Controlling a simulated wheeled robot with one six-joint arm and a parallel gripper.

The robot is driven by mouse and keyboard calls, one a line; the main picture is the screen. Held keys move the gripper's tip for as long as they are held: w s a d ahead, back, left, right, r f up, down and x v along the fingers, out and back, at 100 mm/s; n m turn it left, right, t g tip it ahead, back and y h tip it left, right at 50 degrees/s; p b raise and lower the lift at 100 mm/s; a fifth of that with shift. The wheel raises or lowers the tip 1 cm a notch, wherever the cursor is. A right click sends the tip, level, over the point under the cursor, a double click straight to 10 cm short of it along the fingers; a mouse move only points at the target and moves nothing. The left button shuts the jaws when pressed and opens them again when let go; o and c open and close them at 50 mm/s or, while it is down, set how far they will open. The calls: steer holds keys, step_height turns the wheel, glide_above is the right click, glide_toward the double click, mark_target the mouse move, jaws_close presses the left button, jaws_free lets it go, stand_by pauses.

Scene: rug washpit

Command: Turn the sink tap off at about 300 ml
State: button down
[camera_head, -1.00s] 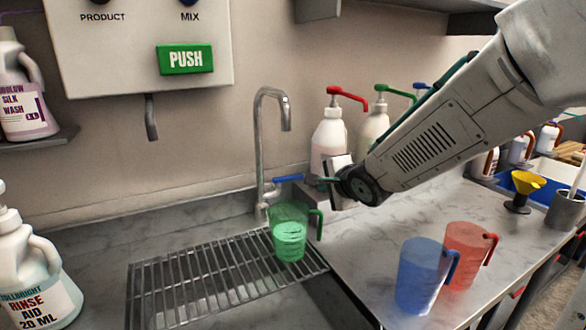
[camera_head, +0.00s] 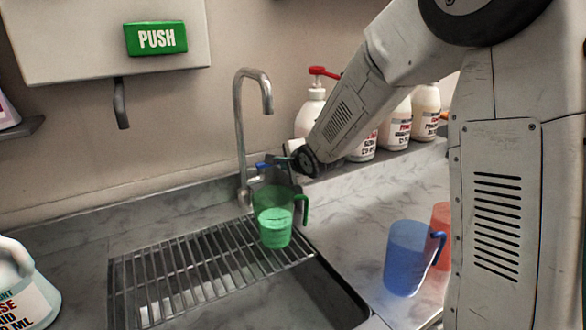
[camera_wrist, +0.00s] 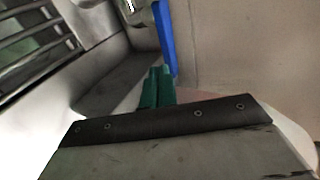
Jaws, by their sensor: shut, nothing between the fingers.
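The metal sink tap (camera_head: 241,130) stands behind the rack, with its spout curving over to the right. Its blue lever (camera_head: 261,165) shows only as a short piece, partly hidden by my gripper. My gripper (camera_head: 280,172) is shut and empty beside the lever. In the wrist view its green fingertips (camera_wrist: 157,84) lie right against or very near the blue lever (camera_wrist: 164,36); contact cannot be told. The green jug (camera_head: 273,215) stands upright on the rack near the spout, part full of liquid. Its marks are too small to read. I see no clear water stream.
The jug stands on a slatted metal rack (camera_head: 150,290) over the sink. A blue jug (camera_head: 405,262) and a red jug (camera_head: 441,235) stand on the right counter. Pump bottles (camera_head: 396,125) line the wall behind my arm. A dispenser with a green PUSH button (camera_head: 156,39) hangs at left.

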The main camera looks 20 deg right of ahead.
steer(key=shift+w, duration=0.65)
steer(key=shift+w+r, duration=0.15)
steer(key=shift+w, duration=0.5)
steer(key=shift+s, duration=0.1)
